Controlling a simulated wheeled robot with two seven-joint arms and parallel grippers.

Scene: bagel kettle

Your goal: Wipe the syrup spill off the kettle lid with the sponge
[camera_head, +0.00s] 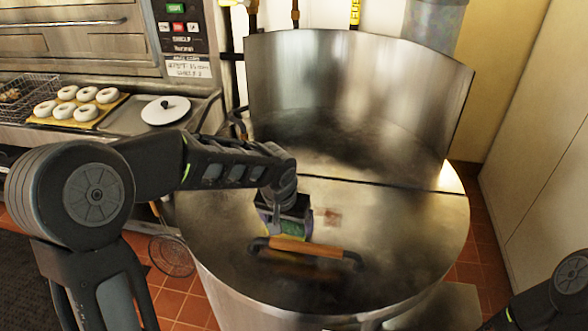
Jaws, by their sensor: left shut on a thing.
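The big round steel kettle has a flat front lid (215,225) with a wooden-grip handle (298,247) on black mounts. A small reddish-brown syrup spill (329,216) lies on the lid behind the handle. My left gripper (284,222) reaches down over the lid, just left of the spill, shut on a sponge (268,229). The sponge shows green and purple and is partly hidden by the gripper. It is at or close to the lid surface; I cannot tell if it touches. My right arm shows at the lower right edge, but its gripper is out of view.
The kettle's raised rear half (350,95) stands upright behind the lid. At the left, a counter holds several white bagels on a board (78,107), a wire basket (27,92) and a white round lid (165,110). A pale wall panel (540,130) stands at right.

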